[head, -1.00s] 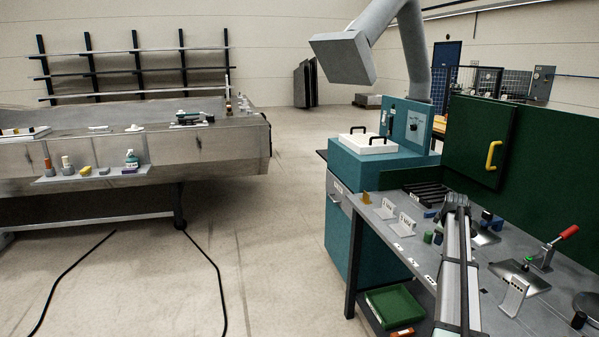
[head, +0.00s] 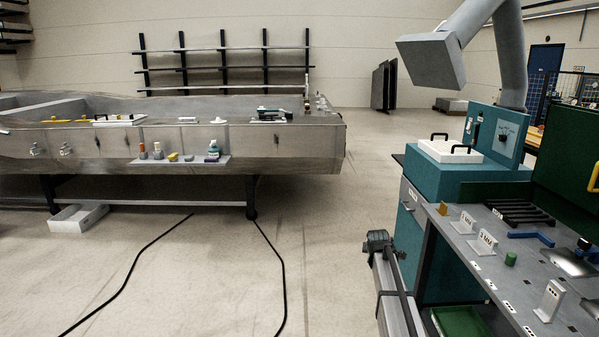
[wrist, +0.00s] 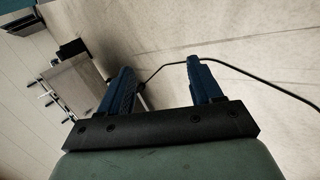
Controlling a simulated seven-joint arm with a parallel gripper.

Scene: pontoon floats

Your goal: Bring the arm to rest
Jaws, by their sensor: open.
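My arm (head: 393,290) reaches up from the bottom edge in the head view, beside the left end of the grey workbench (head: 478,262). It shows against the floor and the front of the teal cabinet. I cannot make out my fingers in the head view. In the wrist view my gripper (wrist: 160,72) is open, with two blue fingers well apart and nothing between them. Beyond the fingers are bare floor and a black cable (wrist: 240,68).
A long metal float (head: 305,150) stands on legs at the left, with small bottles on a side shelf (head: 180,163). A teal cabinet (head: 455,178) with a white lid stands behind the bench. A white bin (head: 78,218) lies under the float. Open floor with cables lies between.

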